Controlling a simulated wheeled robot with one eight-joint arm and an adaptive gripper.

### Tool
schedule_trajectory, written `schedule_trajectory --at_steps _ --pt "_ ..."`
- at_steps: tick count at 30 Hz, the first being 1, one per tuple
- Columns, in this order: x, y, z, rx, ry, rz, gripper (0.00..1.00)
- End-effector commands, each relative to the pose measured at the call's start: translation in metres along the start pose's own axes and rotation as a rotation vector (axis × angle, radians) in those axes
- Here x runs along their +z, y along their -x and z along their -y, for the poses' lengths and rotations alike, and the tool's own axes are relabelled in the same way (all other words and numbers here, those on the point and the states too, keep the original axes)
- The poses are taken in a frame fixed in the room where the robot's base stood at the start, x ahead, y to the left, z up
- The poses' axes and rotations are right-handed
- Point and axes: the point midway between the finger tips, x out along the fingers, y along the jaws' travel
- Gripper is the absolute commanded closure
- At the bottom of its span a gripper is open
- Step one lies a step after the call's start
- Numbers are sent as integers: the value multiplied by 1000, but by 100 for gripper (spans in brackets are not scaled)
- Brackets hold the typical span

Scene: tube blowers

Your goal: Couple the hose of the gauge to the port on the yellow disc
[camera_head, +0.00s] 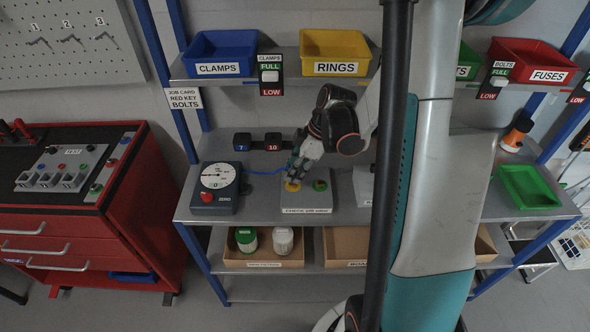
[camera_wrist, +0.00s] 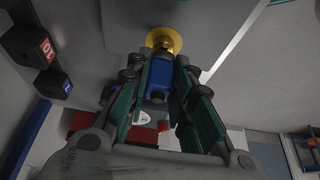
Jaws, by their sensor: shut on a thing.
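The gauge (camera_head: 216,182), a blue box with a white dial and a red knob, stands on the middle shelf in the head view. Its thin blue hose (camera_head: 262,172) runs right to my gripper (camera_head: 297,171). The yellow disc (camera_head: 292,187) is on the left of a grey labelled block (camera_head: 306,204), with a green disc on its right. In the wrist view my gripper (camera_wrist: 163,95) is shut on the blue hose end (camera_wrist: 158,80). This end points at the port in the middle of the yellow disc (camera_wrist: 174,35). I cannot tell whether they touch.
Two dark boxes marked 7 (camera_head: 242,142) and 10 (camera_head: 273,142) stand behind the hose. A grey block (camera_head: 364,187) is to the right, partly hidden by my arm. Blue (camera_head: 219,70) and yellow (camera_head: 335,68) bins line the upper shelf.

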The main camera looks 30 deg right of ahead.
Motion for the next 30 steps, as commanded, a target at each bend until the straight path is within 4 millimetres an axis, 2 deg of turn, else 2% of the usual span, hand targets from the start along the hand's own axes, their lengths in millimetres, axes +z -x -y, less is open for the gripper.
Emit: schedule_trajectory --at_steps 30 --pt "5 -12 0 0 0 0 100"
